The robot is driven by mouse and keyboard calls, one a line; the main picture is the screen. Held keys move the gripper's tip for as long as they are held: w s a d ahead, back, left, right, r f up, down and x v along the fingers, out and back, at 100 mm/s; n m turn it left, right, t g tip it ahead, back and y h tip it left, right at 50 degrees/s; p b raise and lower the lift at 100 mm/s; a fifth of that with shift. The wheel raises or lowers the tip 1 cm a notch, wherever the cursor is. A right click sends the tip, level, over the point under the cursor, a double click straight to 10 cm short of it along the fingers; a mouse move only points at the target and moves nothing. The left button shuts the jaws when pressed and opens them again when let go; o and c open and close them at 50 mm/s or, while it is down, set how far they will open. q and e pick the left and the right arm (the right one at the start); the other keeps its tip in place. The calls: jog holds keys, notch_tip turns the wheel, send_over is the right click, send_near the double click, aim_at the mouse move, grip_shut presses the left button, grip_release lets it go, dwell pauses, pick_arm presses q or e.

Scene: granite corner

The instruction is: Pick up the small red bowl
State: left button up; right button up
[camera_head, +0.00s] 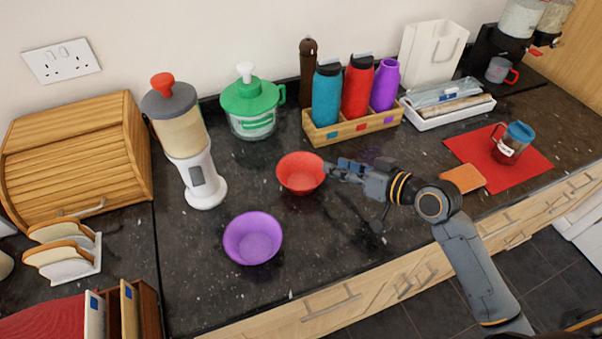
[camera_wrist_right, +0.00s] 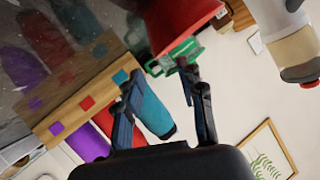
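The small red bowl (camera_head: 301,174) is upright on the dark counter, near the middle of the head view. My right gripper (camera_head: 338,170) comes in from the right, its fingertips at or very near the bowl's right side. In the right wrist view the red bowl (camera_wrist_right: 185,20) fills the top middle, just beyond the fingertips. The two fingers of my right gripper (camera_wrist_right: 158,72) are spread with a gap between them. I cannot tell whether a finger touches the bowl. My left gripper is not in view.
A purple bowl (camera_head: 253,239) stands in front of the red one. A white dispenser (camera_head: 196,165) is to the left. Behind are a green-lidded container (camera_head: 252,103) and a wooden bottle holder (camera_head: 352,126). The counter (camera_head: 330,235) is bare towards its front edge.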

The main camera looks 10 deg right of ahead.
aim_at(311, 159)
jog(key=shift+w+a+f, duration=0.2)
jog(key=shift+w+a, duration=0.2)
jog(key=shift+w, duration=0.15)
jog(key=shift+w+a+f, duration=0.2)
jog(key=shift+w+a, duration=0.15)
jog(key=shift+w, duration=0.05)
jog(key=shift+w+a+f+p, duration=0.15)
jog(key=shift+w+a+p, duration=0.1)
jog(key=shift+p, duration=0.2)
jog(key=p+x, duration=0.1)
jog(key=x, duration=0.2)
jog(key=shift+w+a+f, duration=0.1)
jog(key=shift+f, duration=0.15)
jog(key=shift+w+a+f, duration=0.2)
jog(key=shift+w, duration=0.05)
jog(key=shift+s+d, duration=0.1)
jog(key=shift+c, duration=0.6)
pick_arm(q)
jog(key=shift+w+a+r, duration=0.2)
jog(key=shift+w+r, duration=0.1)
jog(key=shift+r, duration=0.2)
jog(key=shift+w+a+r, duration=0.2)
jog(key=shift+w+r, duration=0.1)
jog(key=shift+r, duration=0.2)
pick_arm(e)
jog(key=shift+r, duration=0.1)
grip_shut()
